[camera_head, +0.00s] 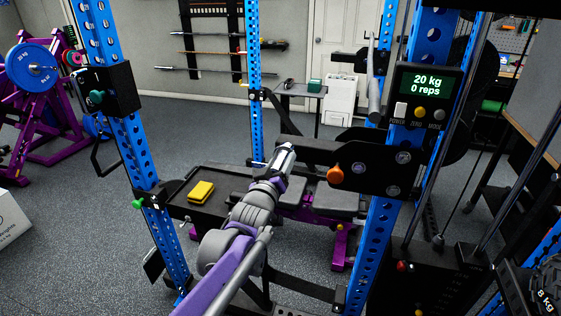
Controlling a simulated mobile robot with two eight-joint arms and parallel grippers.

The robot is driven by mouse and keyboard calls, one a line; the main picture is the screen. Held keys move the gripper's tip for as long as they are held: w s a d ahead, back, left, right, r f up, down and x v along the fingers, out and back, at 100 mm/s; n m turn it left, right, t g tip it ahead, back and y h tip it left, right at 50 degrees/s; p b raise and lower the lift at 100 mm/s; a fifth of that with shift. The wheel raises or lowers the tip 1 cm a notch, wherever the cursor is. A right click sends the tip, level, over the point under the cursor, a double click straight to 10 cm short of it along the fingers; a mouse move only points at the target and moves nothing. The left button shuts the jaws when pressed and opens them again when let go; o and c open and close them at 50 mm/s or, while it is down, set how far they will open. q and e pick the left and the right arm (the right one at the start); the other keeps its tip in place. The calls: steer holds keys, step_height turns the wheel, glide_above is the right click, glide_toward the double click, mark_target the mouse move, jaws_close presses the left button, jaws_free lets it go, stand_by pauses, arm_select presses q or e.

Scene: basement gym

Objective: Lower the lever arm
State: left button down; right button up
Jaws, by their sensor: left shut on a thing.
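The lever arm (312,152) is a black beam at the middle of the head view. It runs left from a black bracket with an orange knob (335,174) on the right blue upright (378,238). My left gripper (286,152) reaches up from the bottom of the view and is shut at the lever arm's left end. The fingers and my wrist hide the exact grip. The beam looks roughly level, above the bench. My right gripper is not in view.
A display (426,86) reads 20 kg, 0 reps. A black tray (178,211) with a yellow block (200,192) sits beside the left blue upright (165,240). A bench (336,201) stands behind my arm. Purple equipment (35,110) is far left; open floor lies between.

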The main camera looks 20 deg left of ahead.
arm_select(q)
steer(key=shift+s+d+f, duration=0.1)
steer(key=shift+f, duration=0.25)
steer(key=shift+c, duration=0.7)
jaws_free()
steer(key=shift+r, duration=0.1)
steer(key=s, duration=1)
steer(key=shift+s+a, duration=0.25)
steer(key=shift+s, duration=0.1)
